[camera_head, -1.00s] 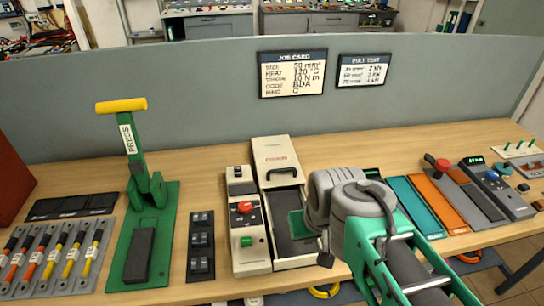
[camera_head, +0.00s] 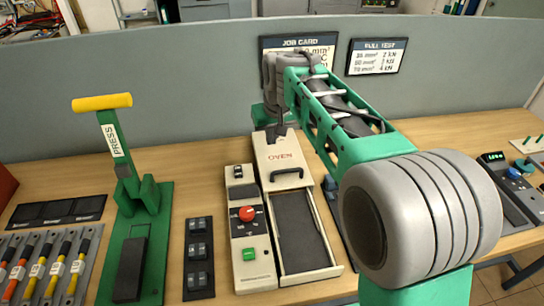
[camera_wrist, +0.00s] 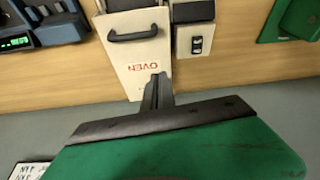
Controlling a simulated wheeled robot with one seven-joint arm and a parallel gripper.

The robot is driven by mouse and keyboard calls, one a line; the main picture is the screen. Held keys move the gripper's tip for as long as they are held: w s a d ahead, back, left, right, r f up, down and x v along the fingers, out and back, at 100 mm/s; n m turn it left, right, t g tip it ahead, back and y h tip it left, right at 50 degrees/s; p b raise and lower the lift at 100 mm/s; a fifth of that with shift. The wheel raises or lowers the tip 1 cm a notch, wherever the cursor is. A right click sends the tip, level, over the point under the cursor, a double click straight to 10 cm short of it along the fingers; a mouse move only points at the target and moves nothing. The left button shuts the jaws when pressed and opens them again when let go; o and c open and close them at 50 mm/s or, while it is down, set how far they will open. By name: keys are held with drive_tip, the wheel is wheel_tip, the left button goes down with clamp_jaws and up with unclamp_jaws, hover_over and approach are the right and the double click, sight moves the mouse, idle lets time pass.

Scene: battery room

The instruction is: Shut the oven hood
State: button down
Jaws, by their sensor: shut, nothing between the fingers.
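The oven hood (camera_head: 274,157) is a cream cover marked OVEN with a black bar handle (camera_head: 287,178). It sits at the back of the oven (camera_head: 335,265), and the dark bed (camera_head: 299,232) in front of it is uncovered. The hood (camera_wrist: 145,62) and its handle (camera_wrist: 132,36) also show in the wrist view. My gripper (camera_head: 278,133) is shut and empty, pointing down at the hood's back end, behind the handle. In the wrist view its fingertips (camera_wrist: 158,78) overlap the hood's back edge; I cannot tell whether they touch it.
A control box (camera_head: 246,248) with a red knob and green button stands left of the oven. A green press (camera_head: 140,205) and a switch strip (camera_head: 199,258) are further left. A grey partition (camera_head: 190,85) rises behind the table. My arm hides the area right of the oven.

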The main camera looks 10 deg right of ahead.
drive_tip(key=p, duration=0.2)
hover_over(269, 170)
wheel_tip(269, 170, down, 8)
drive_tip(key=shift+r, duration=0.1)
drive_tip(key=s, duration=0.1)
drive_tip(key=s+f, duration=0.1)
drive_tip(key=shift+s+d+p, duration=0.25)
drive_tip(key=shift+s+p, duration=0.1)
drive_tip(key=shift+s+f, duration=0.2)
drive_tip(key=shift+s, duration=0.15)
drive_tip(key=shift+f, duration=0.15)
